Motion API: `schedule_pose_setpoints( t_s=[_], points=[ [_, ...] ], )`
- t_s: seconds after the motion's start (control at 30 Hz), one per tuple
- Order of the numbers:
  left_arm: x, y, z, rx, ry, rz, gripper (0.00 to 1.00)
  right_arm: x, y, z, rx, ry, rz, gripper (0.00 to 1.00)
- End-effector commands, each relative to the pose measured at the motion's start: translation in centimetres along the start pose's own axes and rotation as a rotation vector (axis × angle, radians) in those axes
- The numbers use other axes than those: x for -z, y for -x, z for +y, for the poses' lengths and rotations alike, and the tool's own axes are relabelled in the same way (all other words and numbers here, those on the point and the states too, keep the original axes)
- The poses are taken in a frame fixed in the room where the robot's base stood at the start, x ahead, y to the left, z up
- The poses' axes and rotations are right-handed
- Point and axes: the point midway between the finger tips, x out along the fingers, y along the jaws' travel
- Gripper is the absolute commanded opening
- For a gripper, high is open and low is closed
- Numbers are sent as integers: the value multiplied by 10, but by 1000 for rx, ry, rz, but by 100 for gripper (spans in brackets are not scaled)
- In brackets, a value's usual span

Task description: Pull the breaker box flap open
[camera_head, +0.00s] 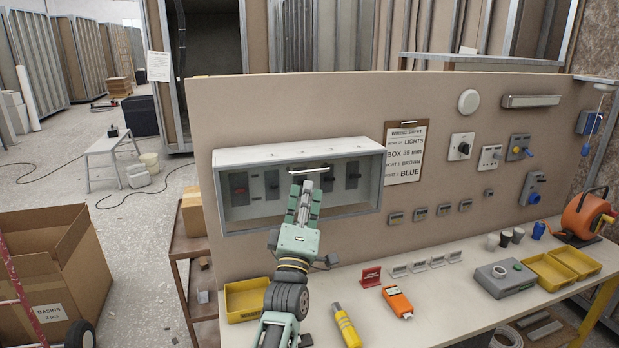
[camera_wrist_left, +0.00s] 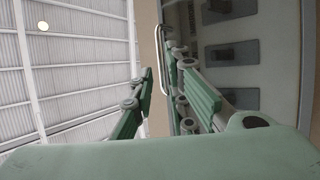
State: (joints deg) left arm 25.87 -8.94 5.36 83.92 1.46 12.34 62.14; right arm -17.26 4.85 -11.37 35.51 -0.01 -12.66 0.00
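The breaker box (camera_head: 300,152) is a pale grey frame mounted on the beige panel, with several dark breakers showing inside. Its flap (camera_head: 262,212) looks like a clear pane over the front and appears shut. A white bar handle (camera_head: 310,171) sits near the top middle of the flap. My left gripper (camera_head: 304,192) is raised in front of the box, its fingertips just below the handle. In the left wrist view its green fingers (camera_wrist_left: 162,98) are apart, and the handle (camera_wrist_left: 158,48) runs between them, nearer the right finger. Contact cannot be told. My right gripper is out of view.
A workbench (camera_head: 440,300) below the panel holds a yellow bottle (camera_head: 346,326), an orange meter (camera_head: 397,302), yellow trays (camera_head: 573,261) and a grey box (camera_head: 503,279). A clipboard (camera_head: 405,153) hangs right of the breaker box. A cardboard box (camera_head: 60,262) stands at the left.

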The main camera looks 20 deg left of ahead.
Motion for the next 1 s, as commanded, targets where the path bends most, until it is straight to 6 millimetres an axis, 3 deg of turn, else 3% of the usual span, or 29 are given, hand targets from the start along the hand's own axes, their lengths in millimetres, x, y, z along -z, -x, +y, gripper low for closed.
schedule_pose_setpoints(
  t_s=[0.2, 0.4, 0.7, 0.9, 1.0],
  points=[
    [0, -33, 0, -2, -2, 0, 14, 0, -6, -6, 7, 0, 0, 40],
    [0, -49, -1, 0, -2, -1, 14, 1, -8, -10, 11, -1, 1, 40],
    [0, -52, 0, 1, -3, -1, 14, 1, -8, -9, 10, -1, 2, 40],
    [0, -52, 0, 1, -3, -1, 0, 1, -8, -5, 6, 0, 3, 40],
    [0, -52, 0, 1, -3, -1, 0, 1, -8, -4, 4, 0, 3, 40]
  ],
)
